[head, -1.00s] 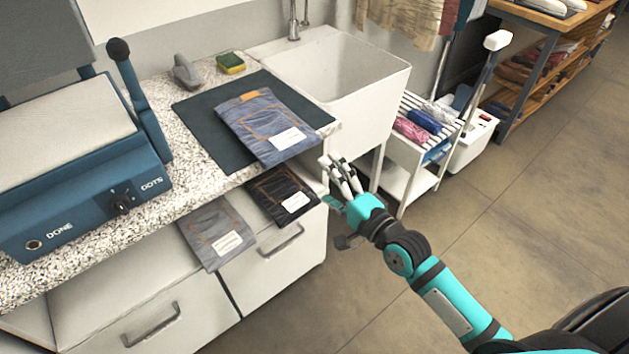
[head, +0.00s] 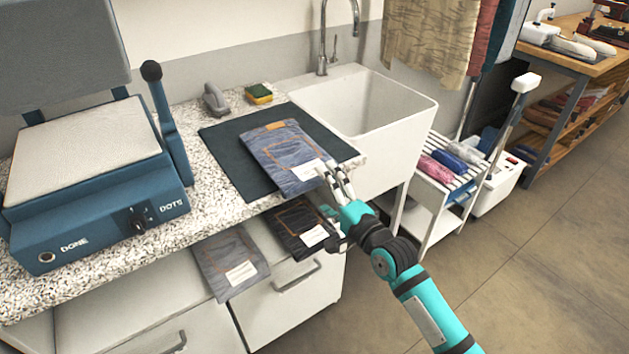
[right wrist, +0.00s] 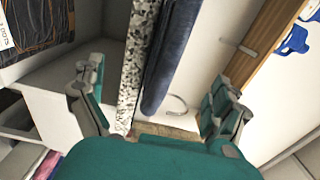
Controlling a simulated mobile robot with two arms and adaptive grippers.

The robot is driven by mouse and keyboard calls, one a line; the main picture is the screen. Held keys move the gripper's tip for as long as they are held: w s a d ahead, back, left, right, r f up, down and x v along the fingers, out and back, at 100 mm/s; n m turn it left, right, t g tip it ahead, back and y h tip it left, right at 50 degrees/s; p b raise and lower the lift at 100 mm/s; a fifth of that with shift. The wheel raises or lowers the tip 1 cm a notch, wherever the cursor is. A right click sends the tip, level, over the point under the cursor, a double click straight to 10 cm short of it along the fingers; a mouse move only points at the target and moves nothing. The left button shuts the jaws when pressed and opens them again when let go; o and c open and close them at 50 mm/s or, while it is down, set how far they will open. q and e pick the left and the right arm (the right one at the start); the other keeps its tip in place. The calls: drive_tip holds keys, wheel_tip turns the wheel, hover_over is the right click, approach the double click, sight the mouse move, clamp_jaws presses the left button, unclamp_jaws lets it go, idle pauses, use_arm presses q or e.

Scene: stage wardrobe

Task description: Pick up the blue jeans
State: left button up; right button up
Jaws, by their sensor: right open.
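The blue jeans (head: 282,148) lie folded flat, with a white label, on a dark mat (head: 228,160) on the speckled counter. Their near right corner reaches the counter's front edge. My right gripper (head: 334,178) is open and empty at that edge, just right of the white label. In the right wrist view, the blue jeans (right wrist: 174,55) show edge-on beside the speckled counter edge, between the spread fingers (right wrist: 155,100). I cannot tell whether the fingers touch them. My left gripper is not in view.
Black jeans (head: 293,224) and grey jeans (head: 229,263) lie below the counter edge. A blue press (head: 100,205) stands left, a white sink (head: 409,128) right. A slatted rack (head: 462,178) with rolled cloths stands beyond. The floor at right is clear.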

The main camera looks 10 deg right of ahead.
sight(314, 176)
drive_tip(key=shift+x, duration=2.45)
drive_tip(key=shift+r, duration=0.1)
drive_tip(key=c, duration=0.9)
drive_tip(key=shift+w+d+r, duration=0.1)
drive_tip(key=shift+d+r, duration=0.05)
drive_tip(key=shift+r, duration=0.2)
drive_tip(key=c, duration=1.1)
drive_tip(key=o, duration=1.5)
drive_tip(key=shift+r, duration=0.1)
drive_tip(key=o, duration=0.5)
drive_tip(key=shift+f, duration=0.25)
drive_tip(key=shift+f, duration=0.1)
